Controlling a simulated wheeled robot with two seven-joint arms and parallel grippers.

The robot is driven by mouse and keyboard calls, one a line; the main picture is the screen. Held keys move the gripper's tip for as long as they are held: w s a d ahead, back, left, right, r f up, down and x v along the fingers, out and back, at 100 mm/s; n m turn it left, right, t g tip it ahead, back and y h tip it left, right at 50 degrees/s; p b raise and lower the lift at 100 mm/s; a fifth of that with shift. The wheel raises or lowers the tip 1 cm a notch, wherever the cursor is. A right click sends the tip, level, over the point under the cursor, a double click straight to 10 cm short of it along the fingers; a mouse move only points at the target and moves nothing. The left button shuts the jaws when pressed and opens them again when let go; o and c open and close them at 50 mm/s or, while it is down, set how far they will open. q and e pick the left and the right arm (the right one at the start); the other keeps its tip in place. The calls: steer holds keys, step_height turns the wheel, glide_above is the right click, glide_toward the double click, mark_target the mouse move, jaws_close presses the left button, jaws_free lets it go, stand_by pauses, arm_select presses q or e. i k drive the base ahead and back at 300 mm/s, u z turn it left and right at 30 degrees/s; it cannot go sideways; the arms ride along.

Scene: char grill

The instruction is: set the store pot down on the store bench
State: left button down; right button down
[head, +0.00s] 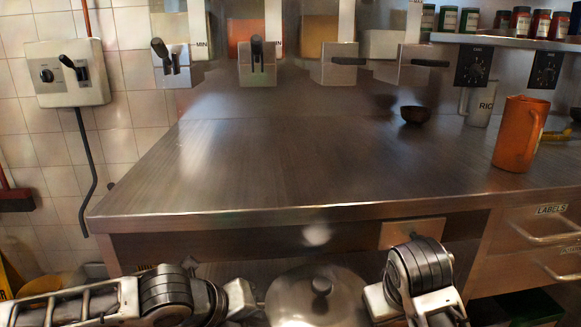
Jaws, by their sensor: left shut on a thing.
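The store pot (318,300) is a round metal pot with a domed lid and a dark knob, at the bottom middle of the head view. It is held in front of the bench, and its lower part is cut off by the frame. The store bench (270,165) is a broad brushed-steel top beyond the pot. My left gripper (256,298) is shut on the pot at its left side. My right gripper (372,298) is at the pot's right side; its fingers are mostly hidden, so I cannot tell its grip.
The middle and left of the bench top are clear. Dispensers with levers (257,62) hang over the back. The front edge (290,212) lies between pot and bench top.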

mark_target(303, 173)
steer(key=z, duration=0.45)
steer(key=k, duration=0.9)
steer(key=u, duration=0.35)
